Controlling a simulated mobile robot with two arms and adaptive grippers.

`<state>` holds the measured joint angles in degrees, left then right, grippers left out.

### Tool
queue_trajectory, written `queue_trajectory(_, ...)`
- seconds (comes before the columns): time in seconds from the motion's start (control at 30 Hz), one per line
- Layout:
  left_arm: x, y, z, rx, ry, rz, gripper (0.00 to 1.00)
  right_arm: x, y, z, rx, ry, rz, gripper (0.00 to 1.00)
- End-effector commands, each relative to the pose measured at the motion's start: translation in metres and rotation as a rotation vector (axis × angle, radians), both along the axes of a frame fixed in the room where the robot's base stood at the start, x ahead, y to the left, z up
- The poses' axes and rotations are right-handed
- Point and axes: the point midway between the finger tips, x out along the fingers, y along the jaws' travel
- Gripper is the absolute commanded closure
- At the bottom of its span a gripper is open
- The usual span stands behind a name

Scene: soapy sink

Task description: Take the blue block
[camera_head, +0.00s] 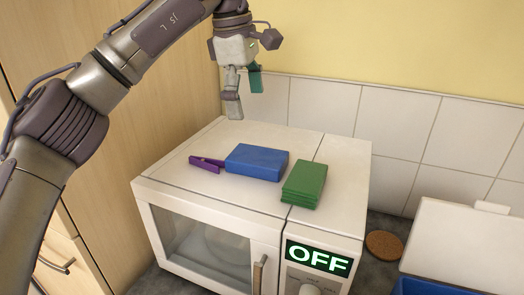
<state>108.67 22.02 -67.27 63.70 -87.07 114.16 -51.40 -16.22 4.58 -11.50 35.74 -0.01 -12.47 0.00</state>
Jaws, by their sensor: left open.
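A blue block (257,162) lies flat on top of the white microwave (185,175). A purple clothespin-like piece (207,163) lies at its left end, touching or very close to it. A green block or stack (304,184) lies to its right with a small gap. My left gripper (243,95) hangs above the back left of the microwave top, behind and above the blue block, apart from it. Its fingers are open and nothing shows between them. My right gripper is not in view.
The microwave's front has a panel reading OFF (318,258) and a door handle (259,274). A white tiled wall (400,128) stands close behind. A brown round coaster (384,244) and a white-lidded blue container (455,245) are at the right. Wooden cabinets (60,50) stand left.

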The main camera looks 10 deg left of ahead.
Motion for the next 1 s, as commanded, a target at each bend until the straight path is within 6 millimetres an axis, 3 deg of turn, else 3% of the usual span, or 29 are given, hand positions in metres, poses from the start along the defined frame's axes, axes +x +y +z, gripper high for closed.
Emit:
queue_trajectory(0.1,0.002,-0.002,-0.023,0.003,0.004,-0.002,0.00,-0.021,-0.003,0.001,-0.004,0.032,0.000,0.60)
queue_trajectory(0.23,0.006,-0.005,-0.048,0.002,0.005,-0.001,0.00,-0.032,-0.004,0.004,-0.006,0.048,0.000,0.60)
queue_trajectory(0.4,0.009,-0.008,-0.071,0.000,0.003,0.001,0.00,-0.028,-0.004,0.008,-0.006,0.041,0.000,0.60)
queue_trajectory(0.67,0.011,-0.010,-0.091,0.002,0.006,-0.001,0.00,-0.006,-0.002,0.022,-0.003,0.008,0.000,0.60)
queue_trajectory(0.83,0.015,-0.013,-0.117,0.001,0.005,0.000,0.00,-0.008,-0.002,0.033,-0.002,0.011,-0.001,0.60)
queue_trajectory(1.0,0.016,-0.014,-0.129,0.000,0.002,0.000,0.00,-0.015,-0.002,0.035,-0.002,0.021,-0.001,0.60)
